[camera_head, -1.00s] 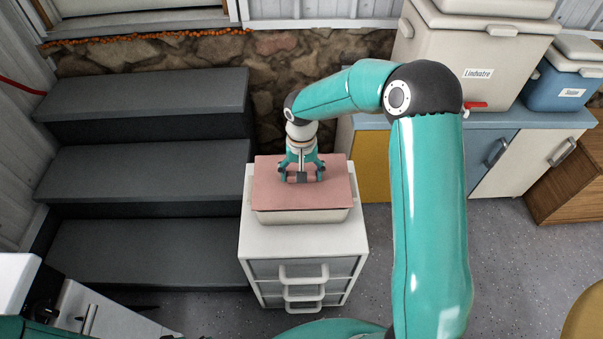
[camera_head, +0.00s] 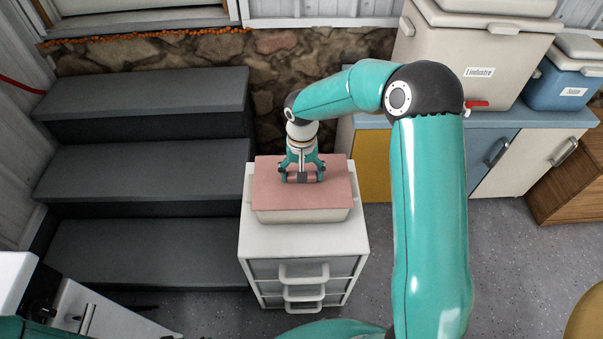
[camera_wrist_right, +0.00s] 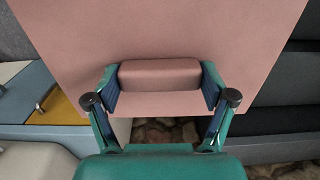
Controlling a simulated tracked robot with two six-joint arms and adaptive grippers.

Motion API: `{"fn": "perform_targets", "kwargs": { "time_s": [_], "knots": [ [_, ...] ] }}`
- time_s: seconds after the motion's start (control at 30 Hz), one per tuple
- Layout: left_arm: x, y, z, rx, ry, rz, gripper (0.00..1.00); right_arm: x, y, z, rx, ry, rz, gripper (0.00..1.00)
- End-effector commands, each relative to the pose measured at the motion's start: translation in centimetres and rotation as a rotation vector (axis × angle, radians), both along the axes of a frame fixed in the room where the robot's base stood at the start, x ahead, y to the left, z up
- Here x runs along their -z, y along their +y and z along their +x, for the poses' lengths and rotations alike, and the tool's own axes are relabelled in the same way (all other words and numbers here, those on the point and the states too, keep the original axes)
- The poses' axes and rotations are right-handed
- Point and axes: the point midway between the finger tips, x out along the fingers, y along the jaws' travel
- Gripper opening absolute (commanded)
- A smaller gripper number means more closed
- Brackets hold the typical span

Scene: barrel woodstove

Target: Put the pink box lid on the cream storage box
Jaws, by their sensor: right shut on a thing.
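The pink box lid (camera_head: 266,185) lies flat over the cream storage box (camera_head: 300,216), which stands on a white drawer unit. The front wall of the box shows below the lid's front edge; I cannot tell whether the lid fully touches the rim. My right gripper (camera_head: 302,178) is shut on the lid's raised pink handle. In the right wrist view the two fingers of the gripper (camera_wrist_right: 160,88) press on both ends of the handle (camera_wrist_right: 160,73), with the lid (camera_wrist_right: 150,30) spreading behind it. My left gripper is not clearly visible.
The white drawer unit (camera_head: 258,242) has free top in front of the box. Dark steps (camera_head: 150,170) rise close on the left. A stone wall (camera_head: 275,62) is behind. Blue and cream cabinets with cool boxes (camera_head: 480,60) stand at the right.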

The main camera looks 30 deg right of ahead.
Motion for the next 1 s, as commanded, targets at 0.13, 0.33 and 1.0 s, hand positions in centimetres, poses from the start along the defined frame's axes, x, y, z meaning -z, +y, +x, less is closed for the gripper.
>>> {"fn": "perform_targets", "kwargs": {
  "time_s": [0.13, 0.33, 1.0],
  "knots": [
    [-0.03, 0.00, 0.00, 0.000, 0.000, 0.000, 0.45, -0.06, -0.01, 0.01, 0.000, 0.000, 0.000, 0.13],
    [-0.03, 0.00, 0.00, 0.000, 0.000, 0.000, 0.45, -0.05, -0.01, 0.01, 0.000, 0.000, 0.000, 0.13],
    [0.56, 0.00, 0.00, 0.000, 0.000, 0.000, 0.45, 0.31, 0.00, 0.02, 0.000, -0.001, -0.001, 0.13]
  ]
}}
